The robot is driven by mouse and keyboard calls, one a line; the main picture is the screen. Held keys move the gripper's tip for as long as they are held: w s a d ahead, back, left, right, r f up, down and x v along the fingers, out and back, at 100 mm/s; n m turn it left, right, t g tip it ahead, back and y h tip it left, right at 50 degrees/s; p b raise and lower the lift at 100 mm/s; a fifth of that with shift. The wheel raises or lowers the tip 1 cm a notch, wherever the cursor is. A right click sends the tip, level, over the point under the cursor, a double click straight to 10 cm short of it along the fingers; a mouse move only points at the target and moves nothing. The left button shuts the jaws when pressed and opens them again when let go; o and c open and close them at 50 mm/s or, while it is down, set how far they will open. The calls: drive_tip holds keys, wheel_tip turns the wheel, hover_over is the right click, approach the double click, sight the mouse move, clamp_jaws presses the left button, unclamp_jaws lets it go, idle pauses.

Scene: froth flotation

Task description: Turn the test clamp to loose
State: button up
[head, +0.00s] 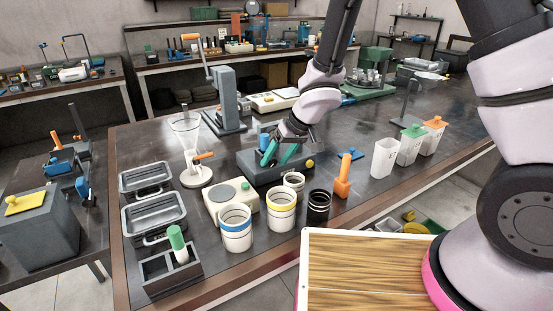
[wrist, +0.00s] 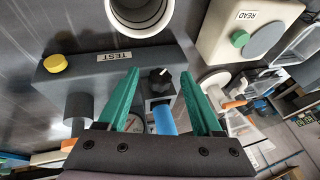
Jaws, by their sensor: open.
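The test unit is a grey box (head: 258,172) on the dark bench; in the wrist view its front (wrist: 88,68) carries a TEST label (wrist: 113,57) and a yellow button (wrist: 55,63). A black knob (wrist: 160,78) with a white pointer mark sits on it, and a blue cylinder (wrist: 164,121) stands beside the knob. I cannot tell which of these is the clamp. My gripper (wrist: 160,73) is open, its teal fingers on either side of the knob in the picture; contact is unclear. In the head view my gripper (head: 279,155) is over the box and hides part of it.
A white ring-topped cup (head: 293,181) and a black cup (head: 319,206) stand just in front of the unit. A READ unit (head: 219,203) is beside them. A glass funnel stand (head: 188,145) and an orange-handled tool (head: 344,178) are to either side.

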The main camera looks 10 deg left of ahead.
drive_tip(key=shift+f, duration=0.1)
clamp_jaws()
drive_tip(key=shift+a, duration=0.15)
drive_tip(key=shift+s+a+n+t+h, duration=0.2)
drive_tip(key=shift+t+h, duration=0.35)
drive_tip(key=shift+h, duration=0.25)
drive_tip(key=shift+s+a+n+t+h, duration=0.1)
drive_tip(key=shift+s+n+t+h, duration=0.1)
drive_tip(key=shift+t+h, duration=0.5)
drive_tip(key=shift+a+n+t+h, duration=0.2)
drive_tip(key=shift+n+t+h, duration=0.3)
drive_tip(key=shift+t+h, duration=0.95)
drive_tip(key=shift+h, duration=0.45)
drive_tip(key=shift+s, duration=0.1)
